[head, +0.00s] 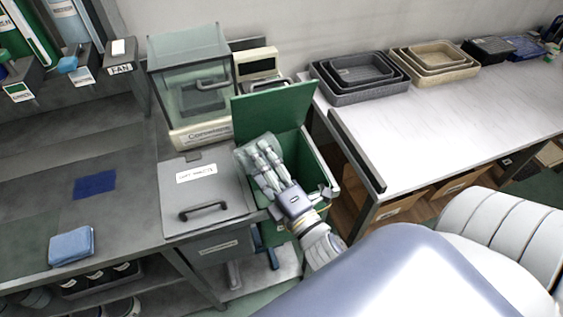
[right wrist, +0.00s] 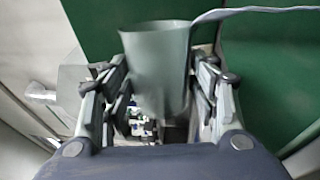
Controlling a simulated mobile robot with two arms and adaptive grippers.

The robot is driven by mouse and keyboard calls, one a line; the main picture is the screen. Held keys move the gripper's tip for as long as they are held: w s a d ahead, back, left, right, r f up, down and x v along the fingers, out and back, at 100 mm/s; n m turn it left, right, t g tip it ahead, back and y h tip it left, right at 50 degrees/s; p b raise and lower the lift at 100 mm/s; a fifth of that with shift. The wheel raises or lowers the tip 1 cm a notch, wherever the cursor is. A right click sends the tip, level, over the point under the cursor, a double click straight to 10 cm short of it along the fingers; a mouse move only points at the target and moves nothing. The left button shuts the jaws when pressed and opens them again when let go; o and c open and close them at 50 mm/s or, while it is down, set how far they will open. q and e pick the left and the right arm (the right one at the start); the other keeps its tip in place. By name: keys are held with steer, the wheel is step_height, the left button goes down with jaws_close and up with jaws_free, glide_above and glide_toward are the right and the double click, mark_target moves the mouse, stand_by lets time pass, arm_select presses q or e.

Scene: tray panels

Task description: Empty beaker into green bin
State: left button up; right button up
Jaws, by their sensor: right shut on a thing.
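The beaker (right wrist: 155,65) is a translucent grey-green cup, and in the head view it shows faintly (head: 243,157) at the fingertips. My right gripper (head: 262,157) is shut on it, with a finger on each side in the right wrist view (right wrist: 160,90). The green bin (head: 318,170) stands with its lid (head: 277,112) raised, and the gripper and beaker are over its opening. A pale bluish strip (right wrist: 255,11) runs from the beaker's rim to the right; I cannot tell for sure that it is liquid. The bin's inside is mostly hidden. My left gripper is out of view.
A grey lidded box (head: 205,205) stands left of the bin, and a clear-walled case (head: 190,75) behind it. A white table (head: 440,125) with stacked trays (head: 355,75) is on the right. A blue cloth (head: 72,246) lies on the left bench.

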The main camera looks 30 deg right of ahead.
steer(key=shift+r, duration=0.1)
steer(key=shift+d+f+m, duration=0.15)
steer(key=shift+f+m, duration=0.1)
steer(key=shift+m, duration=0.45)
